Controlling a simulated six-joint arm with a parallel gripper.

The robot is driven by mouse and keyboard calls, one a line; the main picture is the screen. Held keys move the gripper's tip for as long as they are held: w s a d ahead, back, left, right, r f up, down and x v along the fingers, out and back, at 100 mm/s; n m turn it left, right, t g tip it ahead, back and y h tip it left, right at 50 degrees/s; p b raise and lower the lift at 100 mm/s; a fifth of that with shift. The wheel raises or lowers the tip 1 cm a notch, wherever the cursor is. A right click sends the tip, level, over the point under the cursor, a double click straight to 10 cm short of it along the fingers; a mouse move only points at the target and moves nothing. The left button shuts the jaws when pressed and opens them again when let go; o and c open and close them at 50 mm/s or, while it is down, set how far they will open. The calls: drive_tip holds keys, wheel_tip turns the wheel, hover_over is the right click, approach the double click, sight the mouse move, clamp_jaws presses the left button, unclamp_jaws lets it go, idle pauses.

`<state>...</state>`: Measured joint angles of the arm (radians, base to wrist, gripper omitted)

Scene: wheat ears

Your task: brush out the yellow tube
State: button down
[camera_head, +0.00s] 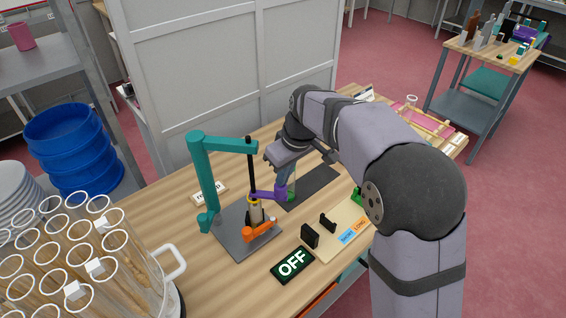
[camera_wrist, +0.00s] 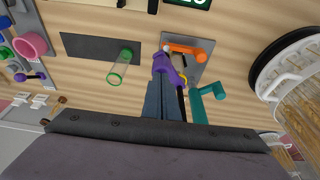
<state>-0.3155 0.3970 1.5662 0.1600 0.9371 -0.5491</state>
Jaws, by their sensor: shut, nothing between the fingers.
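A teal stand (camera_head: 207,175) rises from a grey plate (camera_head: 232,232) and carries a vertical black rod (camera_head: 250,165). Below the rod, a short yellow-topped piece (camera_head: 254,203), perhaps the yellow tube, stands between a purple part (camera_head: 268,194) and an orange part (camera_head: 261,231). The wrist view shows the purple part (camera_wrist: 166,66), the orange part (camera_wrist: 190,51) and the teal stand (camera_wrist: 207,95); little yellow shows there. My gripper (camera_wrist: 165,82) is shut and empty, its tips close to the purple part; I cannot tell if they touch. The brush bristles are not clear.
A clear tube with a green rim (camera_wrist: 122,63) stands on a dark mat (camera_wrist: 85,47) beside my gripper. An OFF sign (camera_head: 292,263) and a beige board (camera_head: 345,222) with black blocks lie at the front. A rack of glass tubes (camera_head: 75,262) is at left.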

drive_tip(key=v, duration=1.3)
drive_tip(key=shift+w+a+r, duration=0.35)
drive_tip(key=c, duration=1.9)
unclamp_jaws()
drive_tip(key=shift+r, duration=0.2)
drive_tip(key=o, duration=0.5)
drive_tip(key=shift+s+a+r+p, duration=0.1)
drive_tip(key=shift+a+r+p, duration=0.15)
drive_tip(key=shift+p, duration=0.25)
drive_tip(key=a+f+p, duration=0.1)
drive_tip(key=f, duration=0.1)
drive_tip(key=a+f+g+p, duration=0.1)
drive_tip(key=f+p, duration=0.1)
drive_tip(key=a+f+g+h+p, duration=0.1)
drive_tip(key=f+p, duration=0.1)
drive_tip(key=f, duration=0.1)
drive_tip(key=shift+s+n, duration=0.1)
drive_tip(key=shift+n, duration=0.3)
drive_tip(key=f, duration=0.1)
drive_tip(key=w+f+n+h, duration=0.1)
drive_tip(key=w+f+n, duration=0.1)
drive_tip(key=f, duration=0.1)
drive_tip(key=shift+d+p, duration=0.35)
drive_tip(key=shift+d, duration=0.05)
drive_tip(key=shift+w+d+n, duration=0.15)
drive_tip(key=shift+w+n, duration=0.05)
drive_tip(key=shift+n, duration=1)
